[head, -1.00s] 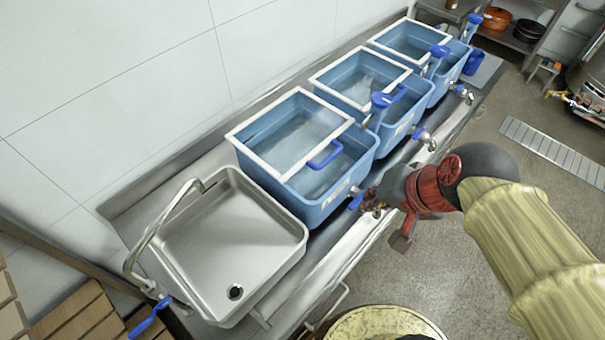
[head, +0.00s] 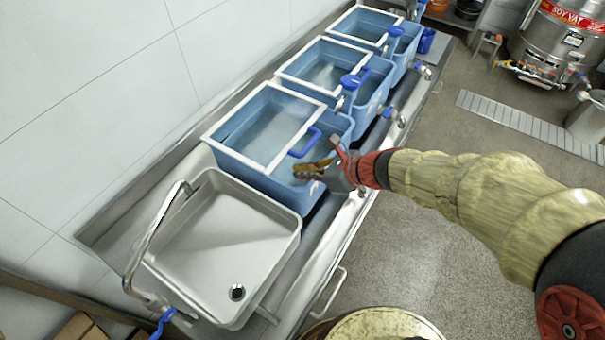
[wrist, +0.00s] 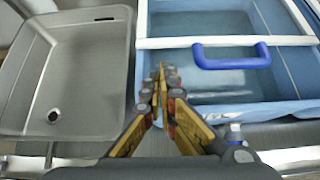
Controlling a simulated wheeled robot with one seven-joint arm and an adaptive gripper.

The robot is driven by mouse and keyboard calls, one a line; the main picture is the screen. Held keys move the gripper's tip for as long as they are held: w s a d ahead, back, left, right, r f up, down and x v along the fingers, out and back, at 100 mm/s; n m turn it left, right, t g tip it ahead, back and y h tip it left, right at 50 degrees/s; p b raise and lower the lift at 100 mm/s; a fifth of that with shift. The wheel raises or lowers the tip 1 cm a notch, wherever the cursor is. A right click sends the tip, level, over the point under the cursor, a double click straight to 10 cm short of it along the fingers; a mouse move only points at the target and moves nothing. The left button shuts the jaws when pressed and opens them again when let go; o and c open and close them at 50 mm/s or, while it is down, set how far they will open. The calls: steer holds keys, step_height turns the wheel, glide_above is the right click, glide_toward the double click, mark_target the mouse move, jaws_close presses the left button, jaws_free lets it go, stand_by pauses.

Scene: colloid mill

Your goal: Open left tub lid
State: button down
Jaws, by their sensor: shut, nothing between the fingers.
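The left tub (head: 268,187) is a blue bin nearest the sink, and it also shows in the wrist view (wrist: 143,75). Its white-framed clear lid (head: 227,117) covers the back part, leaving the front part uncovered. The lid's blue handle (head: 305,143) stands at the lid's front edge; in the wrist view the handle (wrist: 232,63) lies ahead and right of the fingers. My gripper (head: 302,172) is over the tub's front part, just in front of the handle. In the wrist view my gripper (wrist: 161,70) has its fingertips together, empty and apart from the handle.
A steel sink (head: 218,250) with a curved tap (head: 150,235) stands left of the tub. Two similar tubs, the middle one (head: 372,100) and the far one (head: 405,55), continue along the counter.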

steer(key=b+x, duration=0.2)
steer(key=x, duration=0.5)
steer(key=shift+a+f, duration=0.15)
steer(key=shift+a, duration=0.05)
steer(key=shift+p, duration=0.3)
